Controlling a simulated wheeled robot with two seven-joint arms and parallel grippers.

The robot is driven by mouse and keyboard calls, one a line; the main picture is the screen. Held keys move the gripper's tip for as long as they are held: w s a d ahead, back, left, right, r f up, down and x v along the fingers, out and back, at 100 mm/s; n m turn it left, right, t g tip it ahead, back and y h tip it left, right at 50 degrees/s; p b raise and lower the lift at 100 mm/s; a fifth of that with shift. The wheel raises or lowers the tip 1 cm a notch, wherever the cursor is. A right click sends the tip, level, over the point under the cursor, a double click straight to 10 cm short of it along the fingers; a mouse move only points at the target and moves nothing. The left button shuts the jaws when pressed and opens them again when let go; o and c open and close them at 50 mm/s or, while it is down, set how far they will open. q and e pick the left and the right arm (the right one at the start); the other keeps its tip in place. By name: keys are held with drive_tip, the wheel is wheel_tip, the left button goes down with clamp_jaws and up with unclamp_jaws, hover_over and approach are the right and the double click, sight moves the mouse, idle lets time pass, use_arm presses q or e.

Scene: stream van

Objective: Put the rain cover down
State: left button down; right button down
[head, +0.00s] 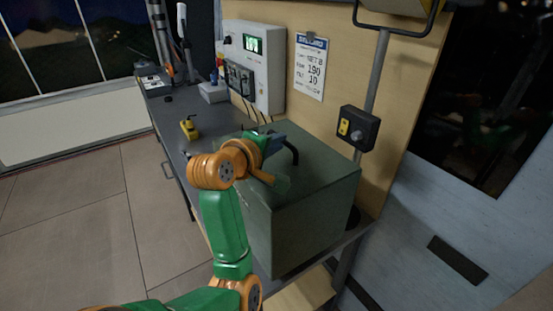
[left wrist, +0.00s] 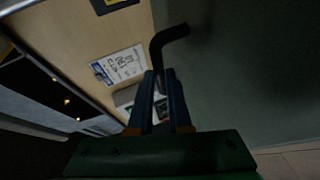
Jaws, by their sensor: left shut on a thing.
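The rain cover (head: 318,212) is a large grey-green box shape at the right end of the dark workbench, with a black bent handle (head: 291,150) at its top. Its near side reaches the bench's front edge. I cannot tell whether its bottom touches the bench. My left gripper (head: 277,140) is at the top of the cover, shut on the handle. In the left wrist view, the blue fingers (left wrist: 160,100) close around the black handle (left wrist: 166,40), with the cover's dark green surface (left wrist: 245,75) to the right. What lies under the cover is hidden. My right gripper is not in view.
The workbench (head: 172,125) runs away to the back left, holding a yellow tool (head: 189,128) and a small white box (head: 213,92). A white panel with a green display (head: 253,45), a paper sheet (head: 310,66) and a switch box (head: 357,128) are along the wooden wall.

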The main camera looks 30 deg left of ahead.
sight(277, 158)
use_arm(q)
drive_tip(key=shift+f, duration=1.9)
drive_tip(key=shift+f+b, duration=0.1)
drive_tip(key=shift+b, duration=0.2)
drive_tip(key=shift+f, duration=0.15)
drive_tip(key=c, duration=0.8)
unclamp_jaws()
drive_tip(key=shift+c, duration=0.2)
drive_tip(key=shift+s+d, duration=0.1)
